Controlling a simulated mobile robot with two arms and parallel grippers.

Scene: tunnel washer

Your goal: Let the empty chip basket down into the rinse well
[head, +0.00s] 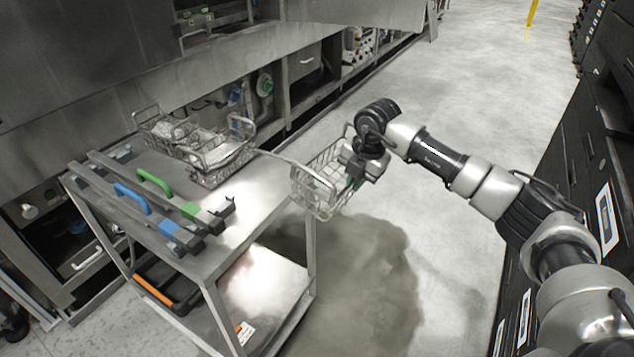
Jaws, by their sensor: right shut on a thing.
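I cannot make out the rinse well in this view. My left gripper is not in view.
The cart (262,207) carries two wire baskets with metallic contents (218,155) and several bar tools with blue and green handles (155,182). A steel machine (90,75) stands behind. A dark patch (375,280) marks the floor. Black cabinets (590,150) line the right.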

